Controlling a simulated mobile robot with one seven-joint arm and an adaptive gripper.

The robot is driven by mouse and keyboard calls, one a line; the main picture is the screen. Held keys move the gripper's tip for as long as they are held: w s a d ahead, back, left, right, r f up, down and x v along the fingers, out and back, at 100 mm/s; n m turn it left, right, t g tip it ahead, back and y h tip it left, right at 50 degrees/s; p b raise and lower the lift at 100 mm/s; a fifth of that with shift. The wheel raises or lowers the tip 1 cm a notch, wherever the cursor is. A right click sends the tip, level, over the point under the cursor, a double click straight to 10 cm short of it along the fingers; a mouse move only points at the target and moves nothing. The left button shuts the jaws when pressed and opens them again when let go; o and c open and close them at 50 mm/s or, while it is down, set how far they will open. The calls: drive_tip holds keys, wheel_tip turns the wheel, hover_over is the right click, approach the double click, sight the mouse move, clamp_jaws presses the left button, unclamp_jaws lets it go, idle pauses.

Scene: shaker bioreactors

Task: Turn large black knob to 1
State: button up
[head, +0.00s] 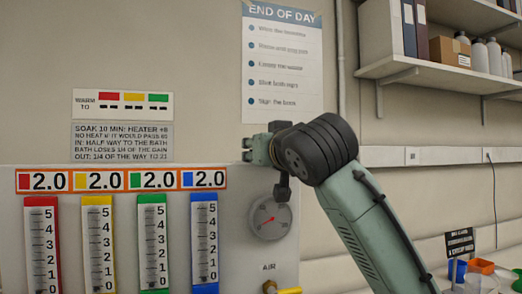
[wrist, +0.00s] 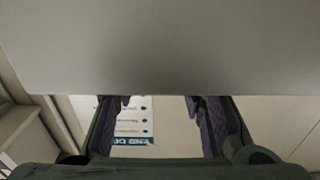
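My gripper (head: 262,150) is in front of the wall beside the upper right part of the grey panel (head: 245,235), above a round gauge with a red needle (head: 270,216). In the wrist view its two dark fingers (wrist: 163,108) stand wide apart with nothing held between them. I cannot make out a large black knob in either view; the arm covers part of the area to the right of the gauge. A small dark valve part with a yellow handle (head: 289,291) shows at the bottom edge under the AIR label.
Red, yellow, green and blue scales (head: 154,240) stand on the panel under 2.0 labels. An END OF DAY poster (head: 283,62) hangs above; it shows upside down in the wrist view (wrist: 133,118). A shelf (head: 440,72) with binders and bottles is at upper right.

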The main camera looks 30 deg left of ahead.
drive_tip(key=c, duration=0.7)
